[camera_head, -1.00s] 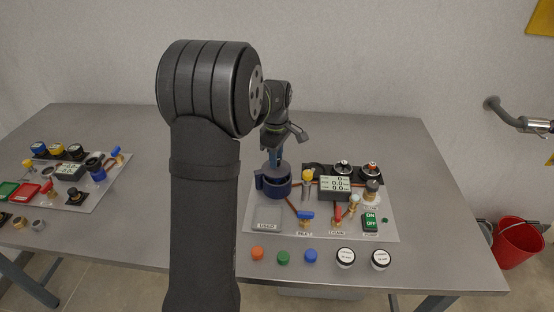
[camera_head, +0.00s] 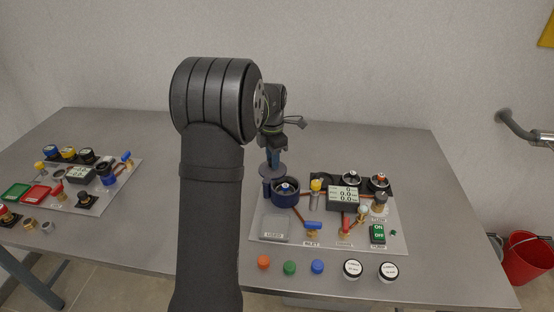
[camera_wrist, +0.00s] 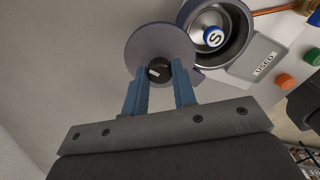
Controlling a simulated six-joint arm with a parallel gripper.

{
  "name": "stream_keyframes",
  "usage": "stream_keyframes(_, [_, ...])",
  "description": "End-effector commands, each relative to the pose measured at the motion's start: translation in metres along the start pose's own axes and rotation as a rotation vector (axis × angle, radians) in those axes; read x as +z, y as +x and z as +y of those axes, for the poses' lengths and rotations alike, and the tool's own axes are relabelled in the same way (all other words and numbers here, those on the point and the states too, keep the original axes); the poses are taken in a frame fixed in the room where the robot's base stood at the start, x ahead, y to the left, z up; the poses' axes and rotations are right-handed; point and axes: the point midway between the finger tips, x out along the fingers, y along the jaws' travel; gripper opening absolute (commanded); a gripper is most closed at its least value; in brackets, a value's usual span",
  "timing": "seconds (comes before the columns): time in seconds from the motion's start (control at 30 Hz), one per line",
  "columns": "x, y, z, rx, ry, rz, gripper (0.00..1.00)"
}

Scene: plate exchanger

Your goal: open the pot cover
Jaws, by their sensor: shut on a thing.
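The pot (camera_head: 284,194) is a dark blue round vessel on the pale board in the head view. Its top is uncovered, and a round blue-and-white piece marked "S" shows inside it in the wrist view, where the pot (camera_wrist: 243,48) is at the upper right. The pot cover (camera_head: 272,170) is a grey disc held above and to the left of the pot. In the wrist view the cover (camera_wrist: 150,42) hangs beside the pot's rim. My gripper (camera_wrist: 160,74) has its blue fingers shut on the cover's dark knob.
A grey tray labelled "USED" (camera_wrist: 263,58) lies beside the pot. A gauge display (camera_head: 343,197), valves and an ON/OFF switch (camera_head: 377,234) stand to the right. Several coloured caps and two white-lidded jars (camera_head: 352,269) line the front.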

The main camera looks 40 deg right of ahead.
Motion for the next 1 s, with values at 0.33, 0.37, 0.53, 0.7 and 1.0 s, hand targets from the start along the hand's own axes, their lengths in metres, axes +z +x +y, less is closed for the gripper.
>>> stream_keyframes(0.33, [-0.015,-0.002,0.012,0.003,-0.324,-0.002,0.0])
stream_keyframes(0.37, [-0.017,-0.002,0.013,0.003,-0.35,-0.003,0.0])
stream_keyframes(0.53, [-0.024,-0.002,0.015,0.003,-0.482,-0.003,0.0])
stream_keyframes(0.7, [-0.029,-0.001,0.017,0.003,-0.581,-0.003,0.0])
stream_keyframes(1.0, [-0.035,-0.001,0.018,0.003,-0.674,-0.003,0.0])
